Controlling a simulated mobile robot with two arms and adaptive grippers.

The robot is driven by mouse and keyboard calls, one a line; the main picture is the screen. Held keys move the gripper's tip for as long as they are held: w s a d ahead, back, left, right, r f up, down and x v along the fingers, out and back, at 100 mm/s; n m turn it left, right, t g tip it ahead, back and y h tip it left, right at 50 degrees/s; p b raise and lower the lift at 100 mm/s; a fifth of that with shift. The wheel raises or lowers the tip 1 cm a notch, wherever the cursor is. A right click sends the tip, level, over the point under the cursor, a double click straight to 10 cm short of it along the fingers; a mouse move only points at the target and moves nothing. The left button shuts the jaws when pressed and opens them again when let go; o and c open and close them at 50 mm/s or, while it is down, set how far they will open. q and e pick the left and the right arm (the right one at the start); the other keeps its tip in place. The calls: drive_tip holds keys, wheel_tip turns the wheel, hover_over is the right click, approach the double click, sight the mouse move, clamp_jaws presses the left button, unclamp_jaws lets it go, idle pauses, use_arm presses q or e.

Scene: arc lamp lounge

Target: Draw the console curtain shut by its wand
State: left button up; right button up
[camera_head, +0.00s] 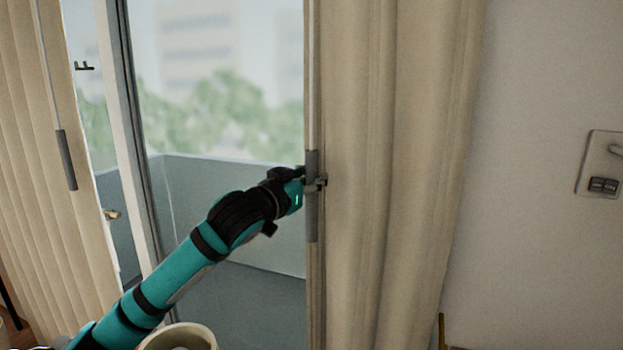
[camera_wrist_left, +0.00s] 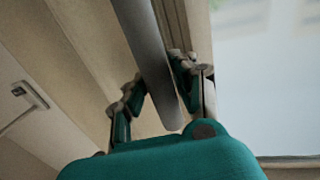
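A beige curtain (camera_head: 400,150) hangs in folds at the right of the window. Its thin wand (camera_head: 313,90) hangs along its left edge and ends in a grey handle (camera_head: 312,215). My left gripper (camera_head: 318,183) is on this handle, with a finger on each side of it. My right gripper is not in view.
The window glass (camera_head: 220,110) between the curtains is uncovered. A dark window frame post (camera_head: 135,130) stands left of centre. A cream round container (camera_head: 180,337) is at the bottom, beside my left arm. A wall panel with switches (camera_head: 603,165) is at the right.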

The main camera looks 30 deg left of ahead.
use_arm(q)
clamp_jaws()
drive_tip(key=shift+w+f, duration=0.15)
drive_tip(key=shift+w, duration=0.05)
